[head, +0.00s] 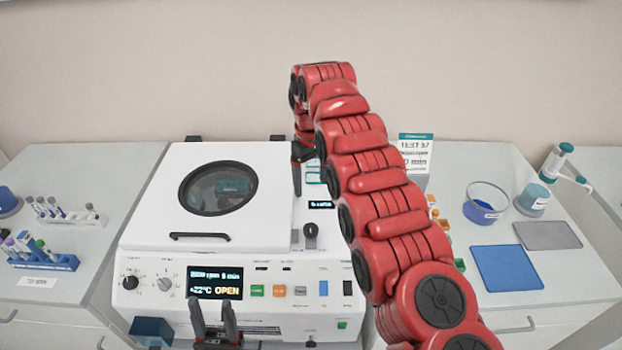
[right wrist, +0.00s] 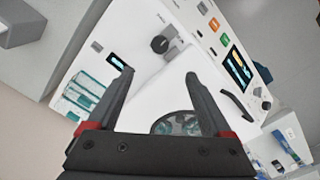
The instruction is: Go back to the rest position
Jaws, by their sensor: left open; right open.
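The white centrifuge (head: 130,296) stands in the middle of the bench. Its lid (head: 255,215) looks lowered, with a round dark window; its display (head: 215,282) reads OPEN. My left gripper (head: 214,308) is low at the front of the centrifuge, open and empty, fingers up. My red right arm reaches from the lower right over the machine. My right gripper (head: 305,170) points down by the lid's right back side, partly hidden by the arm. In the right wrist view it (right wrist: 159,75) is open and empty, with the lid (right wrist: 160,95) and black knob (right wrist: 160,45) beyond.
Tube racks (head: 45,258) stand on the left bench. On the right bench are a glass bowl (head: 486,200), a blue mat (head: 506,268), a grey mat (head: 547,235) and a bottle (head: 535,200). A printed card (head: 415,153) stands behind my right arm.

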